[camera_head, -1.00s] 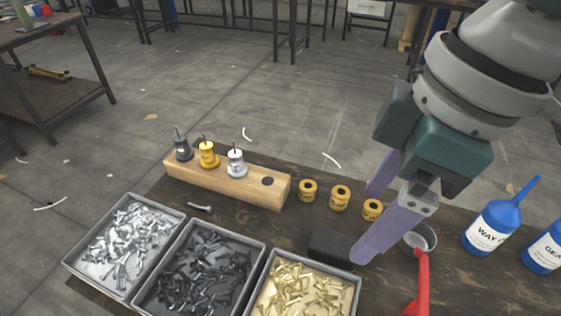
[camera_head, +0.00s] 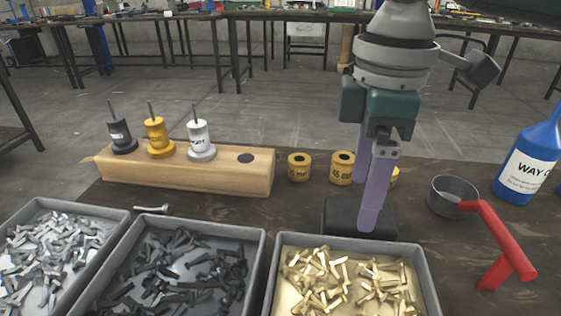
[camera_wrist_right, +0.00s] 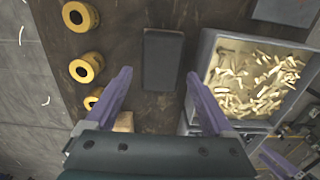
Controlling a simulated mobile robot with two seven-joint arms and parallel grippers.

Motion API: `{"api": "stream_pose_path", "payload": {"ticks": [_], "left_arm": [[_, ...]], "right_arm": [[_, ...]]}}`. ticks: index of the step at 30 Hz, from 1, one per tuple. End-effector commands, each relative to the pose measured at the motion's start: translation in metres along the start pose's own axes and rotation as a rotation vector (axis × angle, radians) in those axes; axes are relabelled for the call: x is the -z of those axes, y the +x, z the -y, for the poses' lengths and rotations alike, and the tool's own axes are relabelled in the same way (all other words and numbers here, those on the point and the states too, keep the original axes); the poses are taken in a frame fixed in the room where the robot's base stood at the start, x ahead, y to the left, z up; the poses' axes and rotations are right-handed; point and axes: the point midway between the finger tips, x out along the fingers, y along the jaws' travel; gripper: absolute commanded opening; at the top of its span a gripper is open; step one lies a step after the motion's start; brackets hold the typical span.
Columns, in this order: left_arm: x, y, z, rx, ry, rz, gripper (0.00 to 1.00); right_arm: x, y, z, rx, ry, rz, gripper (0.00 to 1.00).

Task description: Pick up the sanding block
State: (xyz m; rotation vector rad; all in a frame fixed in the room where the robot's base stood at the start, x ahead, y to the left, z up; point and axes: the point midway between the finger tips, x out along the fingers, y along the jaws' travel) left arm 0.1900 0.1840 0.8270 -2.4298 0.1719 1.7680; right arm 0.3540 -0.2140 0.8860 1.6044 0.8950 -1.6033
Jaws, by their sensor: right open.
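The sanding block is a dark, nearly black rectangular block (camera_head: 340,217) on the table, just behind the tray of brass rivets. It also shows in the right wrist view (camera_wrist_right: 163,60), lying flat, ahead of and between the open fingers. My right gripper (camera_head: 366,215) has purple fingers and points down over the block, partly hiding it. Whether the fingers touch the block cannot be told.
Yellow cylinders (camera_head: 299,167) stand behind the block. A wooden holder (camera_head: 190,176) with three nosepieces is at the left. Rivet trays (camera_head: 352,247) line the front edge. A grey cup (camera_head: 452,196), a red-handled tool (camera_head: 505,240) and a blue bottle (camera_head: 527,165) are at the right.

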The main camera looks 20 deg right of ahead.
Motion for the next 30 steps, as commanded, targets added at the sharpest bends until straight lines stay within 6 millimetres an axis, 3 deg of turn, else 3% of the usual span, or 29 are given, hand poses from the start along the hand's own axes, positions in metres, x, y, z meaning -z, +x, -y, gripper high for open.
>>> {"api": "stream_pose_path", "payload": {"ticks": [9,18,30], "left_arm": [[-0.004,0.015,-0.003,-0.007,-0.009,-0.001,0.50],[-0.004,0.015,-0.004,-0.008,-0.010,-0.001,0.50],[-0.005,0.015,-0.002,-0.004,-0.005,0.000,0.50]], "right_arm": [[-0.003,0.047,0.003,0.001,0.000,0.002,0.88],[-0.003,0.050,0.003,-0.001,-0.001,0.001,0.86],[-0.003,0.050,0.003,-0.001,-0.001,0.001,0.41]]}}
